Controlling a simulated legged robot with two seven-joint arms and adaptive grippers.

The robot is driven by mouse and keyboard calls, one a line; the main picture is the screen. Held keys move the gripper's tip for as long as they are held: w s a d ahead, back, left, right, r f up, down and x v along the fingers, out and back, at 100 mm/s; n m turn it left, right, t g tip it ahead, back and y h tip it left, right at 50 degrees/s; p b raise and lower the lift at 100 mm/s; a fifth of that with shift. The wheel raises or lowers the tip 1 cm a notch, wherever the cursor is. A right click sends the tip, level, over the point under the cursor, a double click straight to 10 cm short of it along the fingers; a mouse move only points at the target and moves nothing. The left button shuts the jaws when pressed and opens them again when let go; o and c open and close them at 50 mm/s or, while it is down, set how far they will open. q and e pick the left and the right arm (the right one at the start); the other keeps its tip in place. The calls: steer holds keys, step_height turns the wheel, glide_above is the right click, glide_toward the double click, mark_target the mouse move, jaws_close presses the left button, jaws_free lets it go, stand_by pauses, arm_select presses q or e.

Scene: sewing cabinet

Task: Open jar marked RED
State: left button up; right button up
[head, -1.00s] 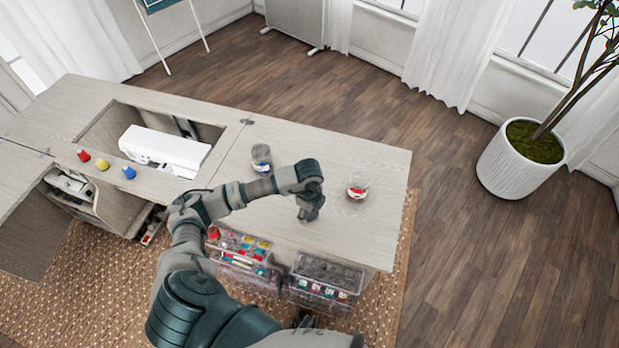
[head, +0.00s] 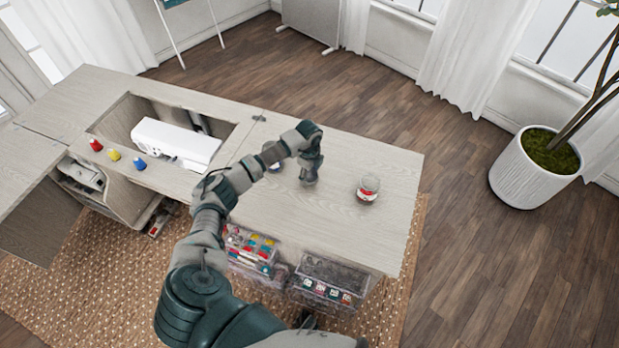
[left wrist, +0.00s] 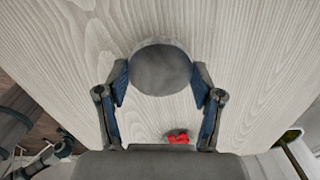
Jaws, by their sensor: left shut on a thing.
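A small clear jar with red contents (head: 368,190) stands upright on the cabinet top. No lid shows on it, and its label is too small to read. It also shows in the left wrist view (left wrist: 178,137), partly hidden by my gripper body. My left gripper (head: 309,182) is over the cabinet top, to the left of this jar and apart from it. It is shut on a round grey lid (left wrist: 160,68), seen between its two fingers. A second jar (head: 275,165) stands left of my gripper, mostly hidden behind my arm.
A white sewing machine (head: 176,144) sits in the cabinet opening, with red, yellow and blue spools (head: 113,155) in front. Clear organiser boxes (head: 328,282) are below the front edge. The cabinet top (head: 375,150) is clear behind and right of the red jar.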

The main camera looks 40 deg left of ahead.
arm_select(q)
step_height(320, 180, down, 2)
steer(key=shift+s, duration=0.1)
steer(key=shift+f, duration=0.35)
steer(key=o, duration=1)
steer(key=shift+o, duration=1.4)
arm_select(e)
steer(key=shift+s+r, duration=0.15)
steer(key=shift+r, duration=0.05)
